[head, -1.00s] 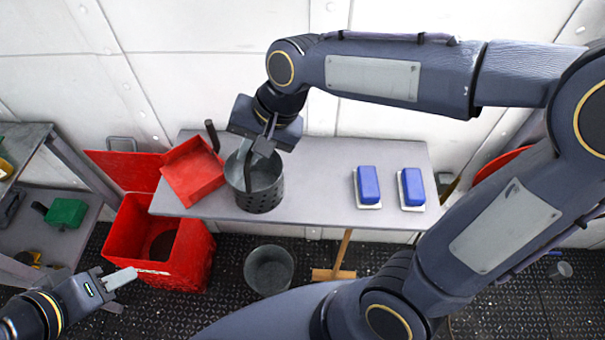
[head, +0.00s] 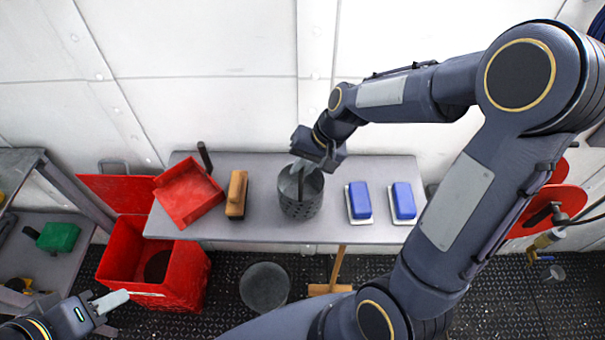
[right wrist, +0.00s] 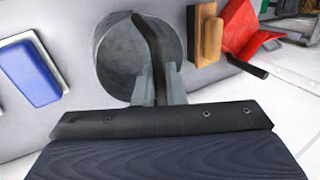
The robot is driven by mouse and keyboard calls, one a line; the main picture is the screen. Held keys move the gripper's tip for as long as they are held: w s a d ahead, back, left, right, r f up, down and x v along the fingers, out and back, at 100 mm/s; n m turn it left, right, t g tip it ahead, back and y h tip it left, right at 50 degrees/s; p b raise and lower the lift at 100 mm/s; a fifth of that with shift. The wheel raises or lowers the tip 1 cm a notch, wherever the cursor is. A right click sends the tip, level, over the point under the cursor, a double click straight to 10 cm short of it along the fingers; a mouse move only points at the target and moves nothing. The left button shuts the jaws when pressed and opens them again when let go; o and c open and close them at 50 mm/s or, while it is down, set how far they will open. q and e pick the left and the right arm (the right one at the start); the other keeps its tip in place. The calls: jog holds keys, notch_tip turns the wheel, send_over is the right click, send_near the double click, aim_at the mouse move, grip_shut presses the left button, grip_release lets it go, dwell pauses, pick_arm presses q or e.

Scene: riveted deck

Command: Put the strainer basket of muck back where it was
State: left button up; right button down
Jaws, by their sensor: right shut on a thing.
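The strainer basket (head: 300,200) is a grey metal pot with holes in its side, at the middle of the bench. Whether it rests on the top or hangs just above it, I cannot tell. My right gripper (head: 302,172) comes down from above and is shut on its dark handle bar. In the right wrist view the fingers (right wrist: 158,85) meet the handle (right wrist: 150,45) across the basket mouth (right wrist: 122,55). I see grey inner wall but no clear muck. My left gripper (head: 115,303) is low at the left, away from the basket; its jaw gap is unclear.
The grey bench (head: 250,228) also holds a red dustpan (head: 188,192), a wooden brush (head: 236,194) left of the basket and two blue blocks (head: 359,201) (head: 403,201) on its right.

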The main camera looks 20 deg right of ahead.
jog(key=shift+d+f, duration=0.1)
jog(key=shift+f, duration=1.5)
jog(key=shift+f, duration=0.2)
jog(key=c, duration=1.5)
grip_release()
jog(key=shift+r, duration=0.1)
